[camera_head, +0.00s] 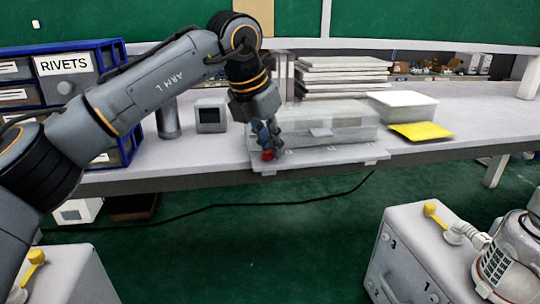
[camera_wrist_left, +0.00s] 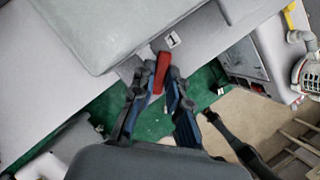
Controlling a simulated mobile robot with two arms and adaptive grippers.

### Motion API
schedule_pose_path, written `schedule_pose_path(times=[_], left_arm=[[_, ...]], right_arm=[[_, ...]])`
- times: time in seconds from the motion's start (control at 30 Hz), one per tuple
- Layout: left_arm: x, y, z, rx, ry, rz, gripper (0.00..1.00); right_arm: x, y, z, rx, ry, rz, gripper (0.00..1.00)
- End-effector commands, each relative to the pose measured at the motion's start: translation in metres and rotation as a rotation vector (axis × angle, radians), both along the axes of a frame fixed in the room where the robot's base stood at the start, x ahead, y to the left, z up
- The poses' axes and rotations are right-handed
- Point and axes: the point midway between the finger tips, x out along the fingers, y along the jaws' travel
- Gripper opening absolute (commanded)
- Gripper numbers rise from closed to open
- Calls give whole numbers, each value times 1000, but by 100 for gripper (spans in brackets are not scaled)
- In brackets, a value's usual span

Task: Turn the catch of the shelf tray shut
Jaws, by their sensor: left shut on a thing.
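The shelf tray (camera_head: 335,156) is a pale flat tray at the front edge of the shelf. A small red catch (camera_head: 268,155) sits at its front left corner. The red catch also shows in the left wrist view (camera_wrist_left: 162,70), upright in that picture between my fingers. My left gripper (camera_head: 265,148) reaches down from above and is shut on the red catch; its blue-padded fingers show in the left wrist view (camera_wrist_left: 163,88). The fingers partly hide the catch. My right gripper is not in view.
A clear lidded box (camera_head: 340,125) stands behind the tray's front edge. A yellow pad (camera_head: 421,131) lies to its right. A blue rivets cabinet (camera_head: 75,66), a grey cylinder (camera_head: 167,120) and a small grey box (camera_head: 211,116) stand left. Pump units (camera_head: 425,255) stand below on the floor side.

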Motion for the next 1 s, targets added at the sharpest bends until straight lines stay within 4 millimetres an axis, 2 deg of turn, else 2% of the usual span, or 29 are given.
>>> schedule_pose_path(times=[0.03,0.4,0.7,1.0], left_arm=[[0,-1,-2,0,-6,46,0],[-1,-4,0,-1,-6,397,0],[-1,-6,1,-3,-5,659,0],[-1,-7,2,-3,-3,833,0]], right_arm=[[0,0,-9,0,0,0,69],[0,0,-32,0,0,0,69],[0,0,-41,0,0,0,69],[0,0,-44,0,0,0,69]])
